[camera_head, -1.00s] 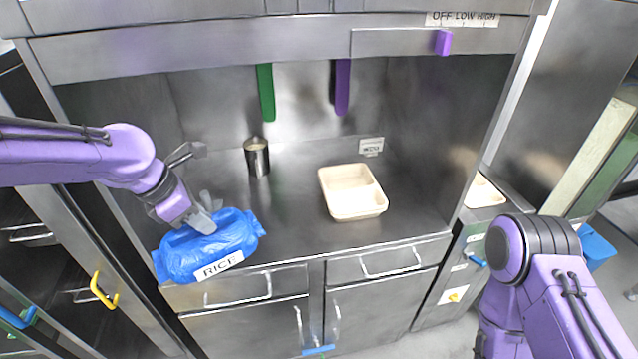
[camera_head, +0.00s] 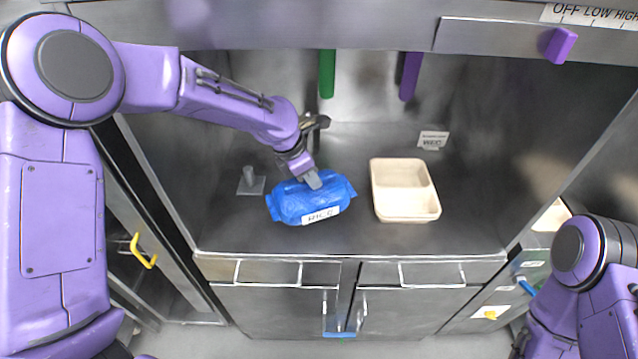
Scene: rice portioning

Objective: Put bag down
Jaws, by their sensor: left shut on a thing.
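The blue rice bag (camera_head: 290,204), with a white "RICE" label, is at the left-middle of the steel counter, left of the cream tray. My left gripper (camera_head: 308,182) is shut on the top of the bag, coming from above. The bag looks at or very close to the counter surface; I cannot tell if it fully rests there. My right arm shows at the lower right, but its gripper is out of view.
The cream divided tray (camera_head: 405,217) stands right of the bag. A small grey object with a flat base (camera_head: 250,182) stands left of it. Green (camera_head: 327,75) and purple (camera_head: 411,77) strips hang at the back. The counter right of the tray is clear.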

